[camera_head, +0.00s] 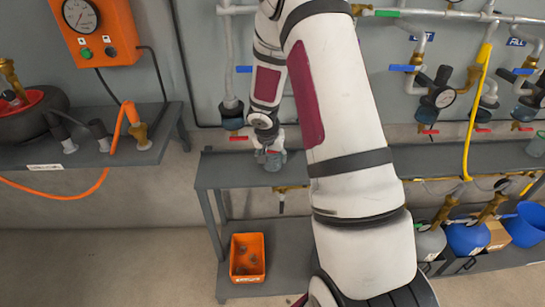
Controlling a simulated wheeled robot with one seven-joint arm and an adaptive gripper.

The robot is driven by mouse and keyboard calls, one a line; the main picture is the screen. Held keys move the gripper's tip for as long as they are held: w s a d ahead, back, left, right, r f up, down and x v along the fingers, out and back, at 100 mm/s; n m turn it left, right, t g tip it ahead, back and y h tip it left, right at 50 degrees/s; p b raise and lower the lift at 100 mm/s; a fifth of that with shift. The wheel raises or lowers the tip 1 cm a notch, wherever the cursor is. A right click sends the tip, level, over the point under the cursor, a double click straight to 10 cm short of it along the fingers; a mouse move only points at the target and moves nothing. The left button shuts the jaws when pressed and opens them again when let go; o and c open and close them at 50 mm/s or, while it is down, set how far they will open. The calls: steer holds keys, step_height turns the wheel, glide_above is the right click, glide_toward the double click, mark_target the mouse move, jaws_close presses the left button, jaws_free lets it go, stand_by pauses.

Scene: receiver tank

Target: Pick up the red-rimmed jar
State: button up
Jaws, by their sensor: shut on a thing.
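My gripper (268,149) is small in the view, just above the bench top by the wall. It is shut on a small greyish, glassy jar (273,163). The jar is at or just over the bench top; I cannot tell whether it touches. The gripper partly covers it, and a red rim cannot be made out at this size.
The grey bench (222,172) has an orange bin (247,258) on its lower shelf. Pipes and valves with coloured handles hang on the wall behind. A left shelf (95,156) carries an orange hose. Blue containers (468,237) stand at the right.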

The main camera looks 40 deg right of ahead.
steer(key=shift+r, duration=0.6)
steer(key=p+v, duration=0.1)
steer(key=v, duration=0.1)
steer(key=shift+d+r, duration=0.1)
steer(key=shift+r, duration=0.2)
steer(key=s+a+b, duration=0.2)
steer(key=s+a, duration=0.2)
steer(key=s, duration=0.2)
steer(key=s+a+r+b, duration=0.1)
steer(key=s+a+b, duration=0.2)
steer(key=s, duration=0.3)
steer(key=shift+s+a, duration=0.4)
steer(key=shift+a, duration=0.35)
steer(key=w+a+f+n+t+y, duration=0.1)
steer(key=w+a+n+y, duration=0.1)
steer(key=w+a+n, duration=0.45)
steer(key=w+a+n+t+y, duration=0.1)
steer(key=w+a+n, duration=0.3)
steer(key=a, duration=0.5)
steer(key=s+p+v, duration=0.1)
steer(key=p+v, duration=2)
steer(key=p, duration=0.2)
steer(key=shift+d+r+p, duration=0.2)
steer(key=shift+d+p, duration=0.1)
steer(key=shift+d, duration=0.3)
steer(key=shift+s, duration=0.15)
